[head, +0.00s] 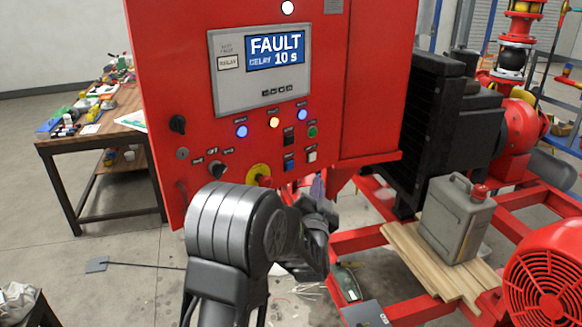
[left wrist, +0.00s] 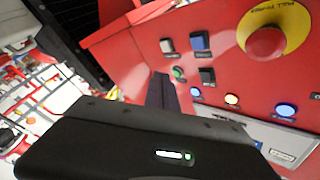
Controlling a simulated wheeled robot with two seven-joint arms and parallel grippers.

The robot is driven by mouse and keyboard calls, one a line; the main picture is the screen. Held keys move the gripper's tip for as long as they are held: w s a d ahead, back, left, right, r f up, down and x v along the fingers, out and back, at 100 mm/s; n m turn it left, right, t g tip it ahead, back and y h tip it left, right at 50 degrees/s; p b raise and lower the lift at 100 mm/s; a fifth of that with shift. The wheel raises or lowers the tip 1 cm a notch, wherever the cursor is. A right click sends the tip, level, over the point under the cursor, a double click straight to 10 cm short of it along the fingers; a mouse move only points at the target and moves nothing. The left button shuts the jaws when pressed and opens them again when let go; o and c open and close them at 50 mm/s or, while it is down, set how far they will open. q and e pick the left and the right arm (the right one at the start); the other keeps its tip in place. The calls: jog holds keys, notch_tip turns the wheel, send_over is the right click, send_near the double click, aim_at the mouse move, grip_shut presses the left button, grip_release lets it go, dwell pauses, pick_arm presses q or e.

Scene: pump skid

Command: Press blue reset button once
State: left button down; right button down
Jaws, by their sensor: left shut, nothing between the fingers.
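The blue square button (head: 290,165) sits low on the red control panel (head: 366,90), below a black button (head: 289,139) and left of a white one (head: 311,155). In the left wrist view the panel appears upside down, with the blue button (left wrist: 200,42) beside the white one. My left gripper (head: 318,180) is shut and empty, below and right of the blue button in the head view. Its dark fingers (left wrist: 162,82) point toward the panel near the green button (left wrist: 178,73). I cannot tell whether they touch it. My right gripper is not in view.
A red emergency stop (left wrist: 267,42) on a yellow ring is near the blue button. The panel screen (head: 275,54) reads FAULT, DELAY 10 s. Blue and amber lamps glow. A grey jerrycan (head: 455,222) stands on planks at right; a cluttered workbench (head: 95,140) is at left.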

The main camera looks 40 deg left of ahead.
aim_at(290, 166)
pick_arm(q)
jog(key=w+a+b, duration=0.1)
jog(key=a, duration=0.6)
jog(key=shift+w+a, duration=0.35)
jog(key=shift+a, duration=0.05)
jog(key=shift+a+f+b, duration=0.1)
jog(key=shift+b, duration=0.2)
dwell(1.4)
jog(key=shift+w+a, duration=0.1)
jog(key=shift+a, duration=0.2)
